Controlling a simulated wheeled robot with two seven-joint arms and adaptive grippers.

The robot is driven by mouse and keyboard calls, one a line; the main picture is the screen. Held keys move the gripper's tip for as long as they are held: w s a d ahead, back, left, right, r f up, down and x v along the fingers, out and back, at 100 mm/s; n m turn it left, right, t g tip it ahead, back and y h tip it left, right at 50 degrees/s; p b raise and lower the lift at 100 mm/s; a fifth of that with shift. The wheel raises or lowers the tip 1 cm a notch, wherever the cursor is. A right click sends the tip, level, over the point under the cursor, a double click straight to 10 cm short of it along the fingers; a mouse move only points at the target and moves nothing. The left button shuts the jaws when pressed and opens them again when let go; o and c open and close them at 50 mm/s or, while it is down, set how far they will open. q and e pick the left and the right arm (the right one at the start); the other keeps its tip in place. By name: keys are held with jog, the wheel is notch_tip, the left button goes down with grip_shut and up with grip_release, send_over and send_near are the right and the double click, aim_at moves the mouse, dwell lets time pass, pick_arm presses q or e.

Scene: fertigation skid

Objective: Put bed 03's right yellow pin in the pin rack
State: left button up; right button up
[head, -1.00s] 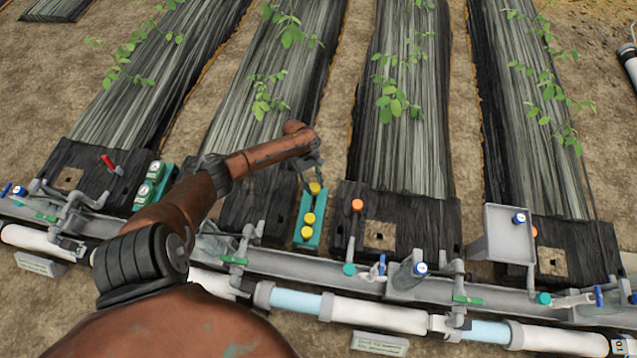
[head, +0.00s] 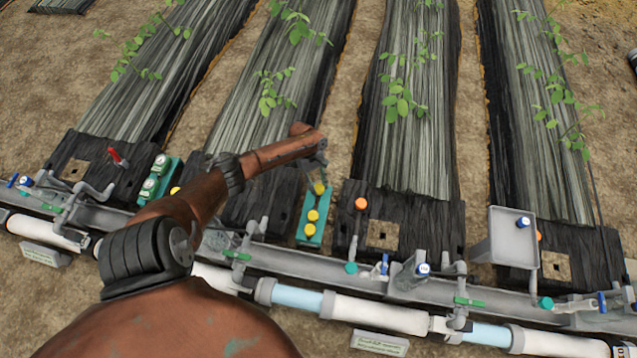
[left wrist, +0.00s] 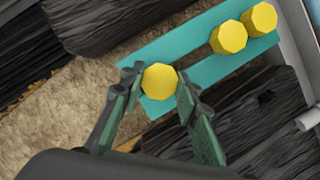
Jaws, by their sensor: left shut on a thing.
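The pin rack (head: 302,236) is a narrow teal strip in the middle of the head view. It also crosses the top of the left wrist view (left wrist: 193,76). Two yellow pins (head: 312,215) stand at its near end. My left gripper (head: 319,181) is at the rack's far end, its fingers shut on a third yellow pin (left wrist: 159,80). That pin is over the rack's end hole area; its lower part is hidden, so I cannot tell whether it is seated. My right gripper is not in view.
An orange pin (head: 361,204) stands on the bed end to the right. A teal box with round gauges (head: 150,187) is left of my arm. A yellow thing (head: 174,190) shows partly behind my forearm. A grey rail and white pipe (head: 375,315) run along the front.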

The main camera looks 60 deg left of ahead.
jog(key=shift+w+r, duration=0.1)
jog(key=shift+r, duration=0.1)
pick_arm(q)
jog(key=shift+f, duration=0.4)
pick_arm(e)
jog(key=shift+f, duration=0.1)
pick_arm(q)
jog(key=shift+f, duration=0.35)
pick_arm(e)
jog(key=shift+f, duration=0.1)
pick_arm(q)
jog(key=o, duration=1.2)
jog(key=shift+r, duration=0.1)
notch_tip(320, 180, up, 2)
jog(key=shift+p, duration=0.75)
jog(key=shift+r+p, duration=2.15)
jog(key=shift+r, duration=0.75)
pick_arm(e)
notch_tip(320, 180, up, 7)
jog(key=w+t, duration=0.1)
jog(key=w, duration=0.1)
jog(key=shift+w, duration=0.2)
